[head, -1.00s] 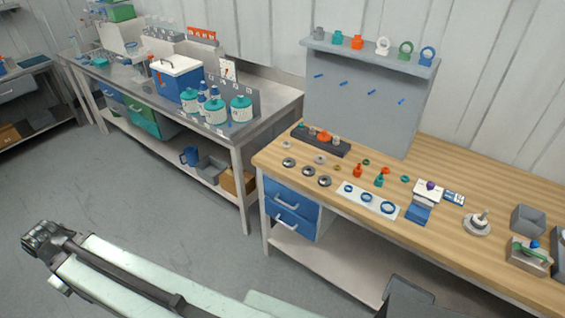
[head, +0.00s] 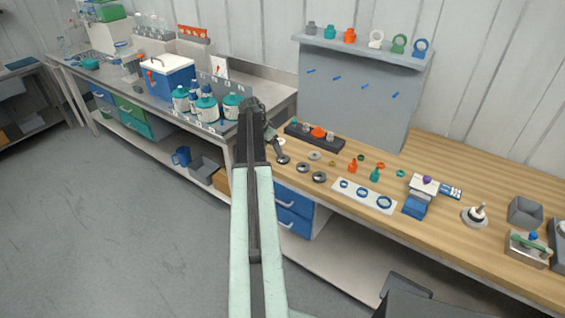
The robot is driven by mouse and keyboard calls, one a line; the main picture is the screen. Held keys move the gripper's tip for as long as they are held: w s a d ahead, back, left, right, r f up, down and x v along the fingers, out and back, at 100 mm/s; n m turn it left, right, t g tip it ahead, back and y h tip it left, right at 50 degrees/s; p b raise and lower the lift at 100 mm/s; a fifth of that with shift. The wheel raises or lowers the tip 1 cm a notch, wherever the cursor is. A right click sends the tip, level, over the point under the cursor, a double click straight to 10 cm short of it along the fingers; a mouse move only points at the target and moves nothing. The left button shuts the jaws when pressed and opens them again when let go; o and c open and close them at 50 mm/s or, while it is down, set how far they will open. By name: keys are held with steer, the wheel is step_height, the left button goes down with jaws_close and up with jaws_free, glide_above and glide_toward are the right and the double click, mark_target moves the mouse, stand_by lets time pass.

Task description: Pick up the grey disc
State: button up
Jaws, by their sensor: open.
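Several small round pieces lie at the left end of the wooden bench. A flat light-grey disc (head: 314,155) lies behind a row of three darker metal rings with dark centres: a left one (head: 282,159), a middle one (head: 303,167) and a right one (head: 319,177). I cannot tell for certain which is the grey disc meant. My gripper (head: 275,142) is above the bench's left end, pointing down, left of the light-grey disc and just behind the left ring. It is open and appears empty; its fingers are small and hard to make out. It hides part of the bench there.
A black rack (head: 316,137) with coloured fittings stands just behind the discs. A white plate (head: 364,196) with blue rings lies in front, to the right. Small orange and teal fittings stand nearby. A grey shelf panel (head: 350,100) rises behind. The bench's front edge is close.

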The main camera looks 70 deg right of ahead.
mark_target(280, 160)
steer(key=shift+m, duration=0.3)
steer(key=b+x, duration=0.2)
steer(key=x, duration=0.1)
steer(key=b+x, duration=0.2)
steer(key=b, duration=0.1)
steer(key=s+b+x, duration=0.1)
steer(key=b+x, duration=0.1)
steer(key=x, duration=0.1)
steer(key=shift+s+d+f+b, duration=0.1)
steer(key=shift+s+d+b, duration=0.05)
steer(key=shift+d+b, duration=0.2)
steer(key=c, duration=1.5)
steer(key=shift+o, duration=0.2)
steer(key=shift+r+p, duration=0.3)
steer(key=shift+p, duration=0.05)
